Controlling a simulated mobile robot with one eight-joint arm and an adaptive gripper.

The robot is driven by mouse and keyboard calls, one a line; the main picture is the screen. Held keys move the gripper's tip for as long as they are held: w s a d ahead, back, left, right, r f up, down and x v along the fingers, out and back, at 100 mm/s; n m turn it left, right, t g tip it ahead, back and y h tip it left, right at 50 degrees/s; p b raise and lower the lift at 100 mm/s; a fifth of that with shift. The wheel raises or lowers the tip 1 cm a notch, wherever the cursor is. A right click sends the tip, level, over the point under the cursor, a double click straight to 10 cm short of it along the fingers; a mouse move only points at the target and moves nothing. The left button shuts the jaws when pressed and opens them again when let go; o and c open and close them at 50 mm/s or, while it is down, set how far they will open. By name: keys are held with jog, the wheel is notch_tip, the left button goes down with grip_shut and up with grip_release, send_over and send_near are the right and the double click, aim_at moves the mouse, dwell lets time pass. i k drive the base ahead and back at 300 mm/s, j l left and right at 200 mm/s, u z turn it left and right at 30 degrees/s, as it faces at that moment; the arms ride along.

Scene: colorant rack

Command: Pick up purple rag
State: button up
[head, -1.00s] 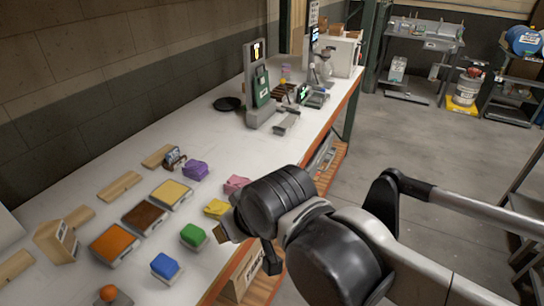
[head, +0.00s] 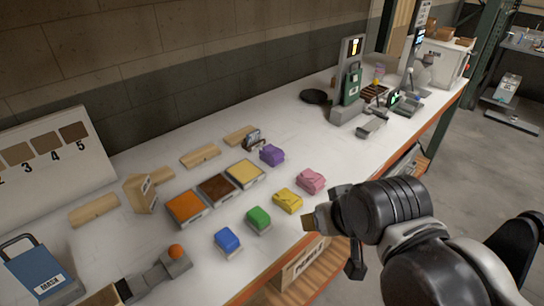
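The purple rag (head: 271,155) is a small folded bundle on the white bench, right of the yellow tray and near a small dark-and-silver item. My gripper (head: 332,236) is at the front edge of the bench, to the right of and nearer than the rag, well apart from it. Its fingers are partly hidden by my wrist, and I cannot tell whether they are open or shut. Other rags lie in a row in front: pink (head: 311,181), yellow (head: 288,200), green (head: 259,220) and blue (head: 228,241).
Trays of orange (head: 186,207), brown (head: 217,188) and yellow (head: 245,173) powder stand left of the rags. Wooden blocks (head: 201,156) lie behind. Bare bench lies between the rags and that stand.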

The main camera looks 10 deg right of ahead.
aim_at(271, 155)
jog(key=u, duration=1.55)
jog(key=z, duration=1.55)
jog(key=i+l+u, duration=0.4)
jog(key=i+l, duration=0.15)
jog(key=l, duration=0.15)
jog(key=i+l+u, duration=0.2)
jog(key=l, duration=0.25)
